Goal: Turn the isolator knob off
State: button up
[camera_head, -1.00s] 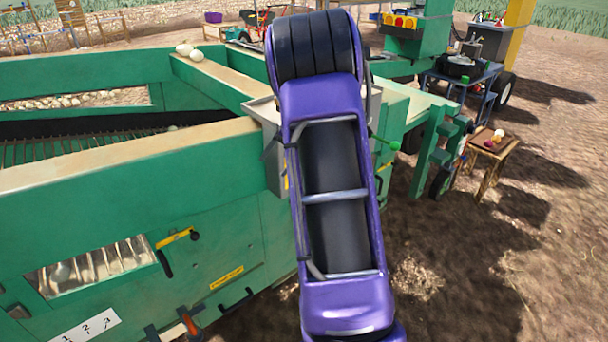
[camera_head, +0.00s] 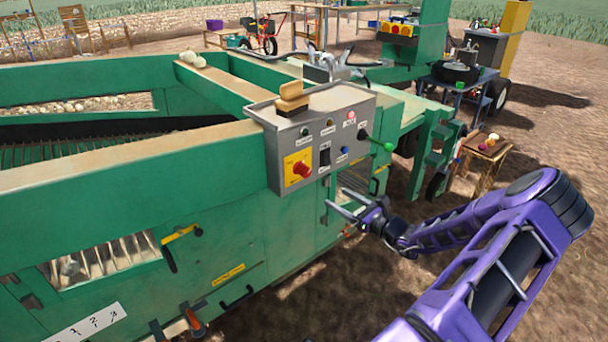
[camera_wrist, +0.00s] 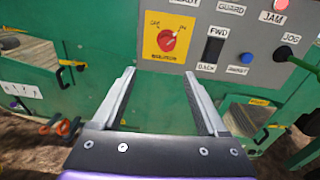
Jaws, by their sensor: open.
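The isolator knob (camera_head: 301,169) is red on a yellow square plate at the lower left of the grey control panel (camera_head: 288,132). In the wrist view the red knob (camera_wrist: 167,40) sits on its yellow plate, marked with OFF and ON lettering, above and between my fingers. Its pointer looks tilted, but the exact setting is too small to tell. My gripper (camera_head: 340,205) is open and empty, in front of the green machine, below and to the right of the knob. In the wrist view my gripper (camera_wrist: 165,82) has its two fingers spread wide, apart from the panel.
On the panel beside the knob are a black switch (camera_wrist: 213,50), a blue button (camera_wrist: 246,57) and a lever with a green ball (camera_head: 389,146). A wooden brush (camera_head: 291,99) lies on top of the panel. Green machine walls surround it; bare soil lies to the right.

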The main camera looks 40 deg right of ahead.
aim_at(308, 173)
jog(key=shift+m+t+h, duration=0.3)
jog(key=shift+m, duration=0.1)
jog(key=w, duration=1.1)
jog(key=w+b, duration=0.1)
jog(key=w, duration=0.4)
jog(key=shift+w+a+r, duration=0.3)
jog(key=shift+w, duration=0.1)
jog(key=shift+c, duration=0.3)
grip_shut()
